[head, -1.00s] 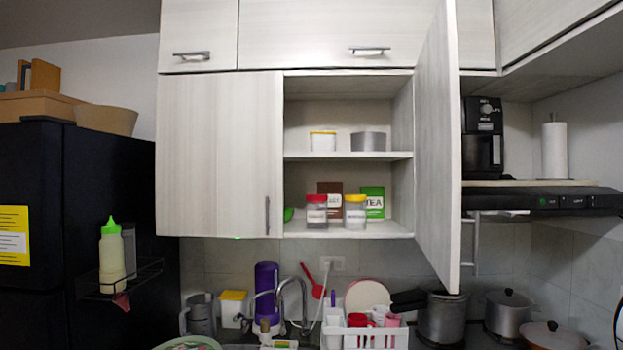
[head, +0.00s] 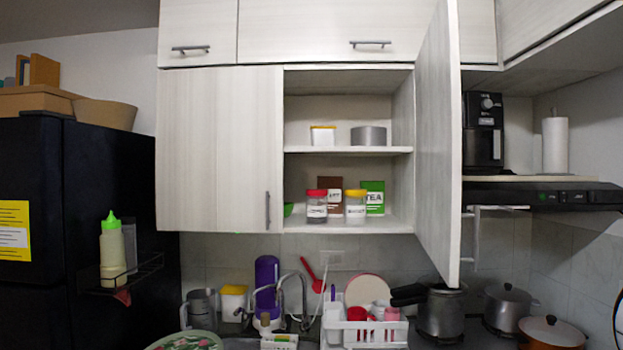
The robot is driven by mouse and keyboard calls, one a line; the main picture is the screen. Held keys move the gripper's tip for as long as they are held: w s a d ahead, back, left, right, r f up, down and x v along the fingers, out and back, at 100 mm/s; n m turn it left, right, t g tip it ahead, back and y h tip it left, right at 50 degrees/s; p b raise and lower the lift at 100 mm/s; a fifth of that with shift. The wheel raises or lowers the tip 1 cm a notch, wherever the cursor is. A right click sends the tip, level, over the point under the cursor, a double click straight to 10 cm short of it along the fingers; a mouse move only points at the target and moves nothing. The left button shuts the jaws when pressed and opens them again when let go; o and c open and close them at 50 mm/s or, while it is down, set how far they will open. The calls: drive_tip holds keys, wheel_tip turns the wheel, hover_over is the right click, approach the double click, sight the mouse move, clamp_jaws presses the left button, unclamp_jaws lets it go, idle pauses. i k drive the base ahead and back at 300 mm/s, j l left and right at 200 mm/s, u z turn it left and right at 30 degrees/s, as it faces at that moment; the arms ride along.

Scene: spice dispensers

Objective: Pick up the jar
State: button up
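Two spice jars stand upright side by side on the lower shelf of the open cabinet in the head view. One is a clear jar with a red lid (head: 316,207) and dark contents. The other is a clear jar with a yellow lid (head: 355,206) and pale contents. Both have white labels too small to read. I cannot tell which of them the task means. My gripper is not in view, and nothing touches the jars.
The cabinet door (head: 437,150) stands open on the right. Behind the jars are a brown box (head: 330,186) and a green tea box (head: 373,198). The upper shelf (head: 345,150) lies above the jars. A dish rack (head: 364,333) and faucet (head: 307,295) are below.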

sight(356, 208)
drive_tip(key=i+u, duration=0.25)
drive_tip(key=i, duration=1.2)
